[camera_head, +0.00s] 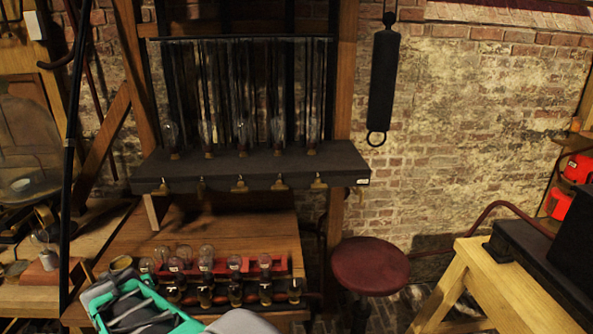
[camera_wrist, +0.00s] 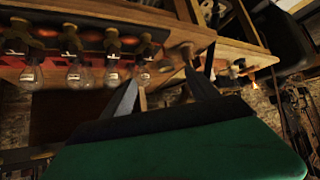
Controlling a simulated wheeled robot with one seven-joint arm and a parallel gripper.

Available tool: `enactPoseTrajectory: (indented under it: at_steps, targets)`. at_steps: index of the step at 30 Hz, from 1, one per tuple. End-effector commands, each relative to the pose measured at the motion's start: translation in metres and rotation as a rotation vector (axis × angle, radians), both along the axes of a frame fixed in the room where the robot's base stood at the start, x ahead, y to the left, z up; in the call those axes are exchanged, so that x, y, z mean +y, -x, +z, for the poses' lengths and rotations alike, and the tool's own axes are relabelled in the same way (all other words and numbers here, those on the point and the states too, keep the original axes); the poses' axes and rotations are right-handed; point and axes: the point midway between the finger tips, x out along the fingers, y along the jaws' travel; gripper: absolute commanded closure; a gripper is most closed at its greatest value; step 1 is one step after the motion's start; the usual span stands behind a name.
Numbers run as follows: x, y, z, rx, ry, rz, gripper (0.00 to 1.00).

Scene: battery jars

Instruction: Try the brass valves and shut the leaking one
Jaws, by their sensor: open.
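In the wrist view my gripper (camera_wrist: 160,92) is open, its two dark fingers spread with nothing between them. A row of brass T-shaped valves (camera_wrist: 112,42) runs along the upper left of that view, beside the left finger and apart from it. Small labelled glass bulbs (camera_wrist: 80,73) line up with them. In the head view a similar row of dark T-shaped valves (camera_head: 236,293) and bulbs lies low on the wooden bench, right of my teal and grey hand. Brass fittings (camera_head: 240,184) hang along the front of the black shelf above. I cannot make out a leak.
The black shelf (camera_head: 260,165) carries several upright glass bulbs and overhangs the bench (camera_head: 200,232). A red stool (camera_head: 370,265) stands right of the bench. A wooden stand (camera_head: 500,290) is at the lower right. A black cylinder (camera_head: 383,75) hangs on the brick wall.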

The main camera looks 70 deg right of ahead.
Motion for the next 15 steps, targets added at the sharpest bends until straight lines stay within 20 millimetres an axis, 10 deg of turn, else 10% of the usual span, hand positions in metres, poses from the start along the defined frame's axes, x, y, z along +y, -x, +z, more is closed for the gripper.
enactPoseTrajectory:
  at_steps: [3, 6, 9, 15]
  targets:
    - [-0.151, 0.021, 0.038, -0.212, 0.186, -0.279, 0.31]
    - [-0.242, 0.067, 0.063, -0.349, 0.362, -0.433, 0.31]
    - [-0.290, 0.108, 0.081, -0.431, 0.497, -0.515, 0.31]
    - [-0.316, 0.127, 0.091, -0.476, 0.576, -0.546, 0.31]
